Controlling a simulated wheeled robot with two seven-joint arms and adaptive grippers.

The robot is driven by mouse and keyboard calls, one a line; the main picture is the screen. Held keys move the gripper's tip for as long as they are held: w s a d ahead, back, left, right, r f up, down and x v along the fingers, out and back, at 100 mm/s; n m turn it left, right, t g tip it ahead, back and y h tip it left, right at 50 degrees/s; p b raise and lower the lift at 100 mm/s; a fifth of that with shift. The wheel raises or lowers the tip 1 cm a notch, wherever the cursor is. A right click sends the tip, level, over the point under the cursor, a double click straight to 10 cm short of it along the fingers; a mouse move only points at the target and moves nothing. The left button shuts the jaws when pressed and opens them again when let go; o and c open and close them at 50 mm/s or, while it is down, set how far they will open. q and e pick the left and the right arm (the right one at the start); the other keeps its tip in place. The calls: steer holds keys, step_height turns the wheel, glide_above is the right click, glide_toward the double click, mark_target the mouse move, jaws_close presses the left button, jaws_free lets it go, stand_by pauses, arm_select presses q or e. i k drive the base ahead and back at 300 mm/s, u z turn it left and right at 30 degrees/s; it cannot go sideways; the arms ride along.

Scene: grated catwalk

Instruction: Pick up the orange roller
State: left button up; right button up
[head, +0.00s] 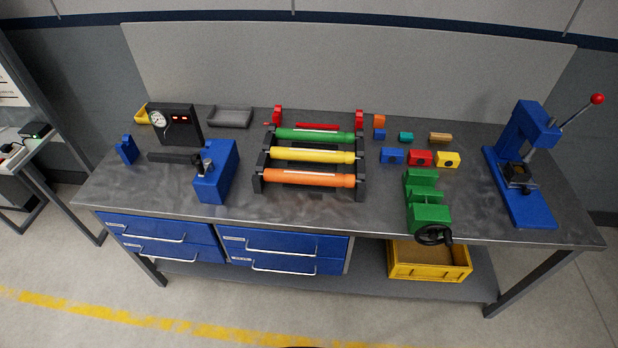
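The orange roller (309,178) lies in the front position of a black roller stand (259,176) at the middle of the grey workbench (330,222). Neither of my grippers shows in the head view.
A blue block device (216,172) stands left of the stand. Right of it are a green vise (428,203), several small coloured blocks (420,158) and a blue lever press (528,135). Blue drawers (285,243) and a yellow crate (430,273) sit below. Floor in front is clear.

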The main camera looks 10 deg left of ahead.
mark_target(311, 178)
steer(key=z, duration=0.5)
steer(key=k, duration=0.6)
steer(key=z, duration=0.85)
steer(key=i, duration=1.05)
steer(key=u, duration=0.65)
steer(key=i, duration=0.85)
steer(key=u, duration=0.8)
